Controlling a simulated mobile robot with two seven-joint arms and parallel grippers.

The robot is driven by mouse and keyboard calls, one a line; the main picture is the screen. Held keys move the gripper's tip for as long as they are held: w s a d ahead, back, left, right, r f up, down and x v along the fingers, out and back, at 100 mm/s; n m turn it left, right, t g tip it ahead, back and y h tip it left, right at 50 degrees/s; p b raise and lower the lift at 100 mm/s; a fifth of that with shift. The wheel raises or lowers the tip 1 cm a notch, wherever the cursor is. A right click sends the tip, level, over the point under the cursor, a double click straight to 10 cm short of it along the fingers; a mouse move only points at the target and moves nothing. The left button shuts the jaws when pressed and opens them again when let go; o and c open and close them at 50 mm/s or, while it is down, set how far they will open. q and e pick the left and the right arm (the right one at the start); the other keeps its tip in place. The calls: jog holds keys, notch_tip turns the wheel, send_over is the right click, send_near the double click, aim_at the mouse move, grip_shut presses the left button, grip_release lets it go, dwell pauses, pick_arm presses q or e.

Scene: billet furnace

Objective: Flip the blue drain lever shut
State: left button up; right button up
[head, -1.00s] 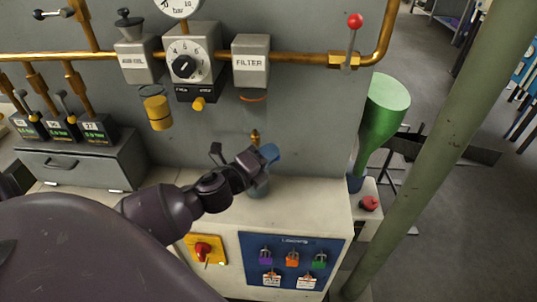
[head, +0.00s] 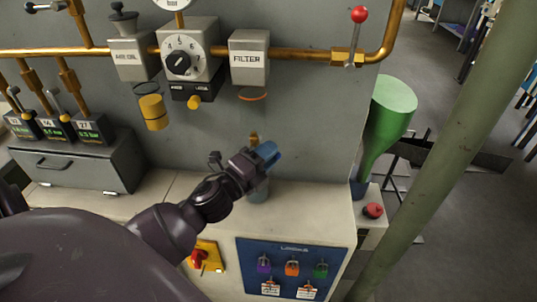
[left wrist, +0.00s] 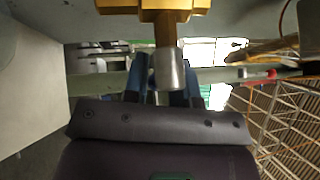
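My left gripper (head: 266,156) has blue fingertips and reaches in front of the grey panel, just below a brass fitting (head: 253,138). In the left wrist view the two blue fingers (left wrist: 165,88) stand apart, with a gap between them. A brass block (left wrist: 155,7) with a silver cylinder (left wrist: 168,70) hangs in front of that gap; whether the fingers touch it I cannot tell. I cannot pick out a separate blue drain lever; the gripper may hide it. A grey cup-like part (head: 259,190) shows below the gripper. My right gripper is not in view.
Above are a filter box (head: 249,57), a dial unit (head: 188,58) and a brass pipe with a red-knobbed lever (head: 356,38). A green funnel-shaped thing (head: 386,112) and a red button (head: 373,210) stand right. Padlocks hang on a blue board (head: 325,252) below.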

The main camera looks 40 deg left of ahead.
pick_arm(q)
jog(key=shift+o, duration=0.6)
jog(key=s+a+f, duration=0.1)
jog(key=s, duration=0.9)
jog(key=shift+s+a+f+b, duration=0.15)
jog(key=shift+s+f+b, duration=0.15)
jog(key=shift+f, duration=0.05)
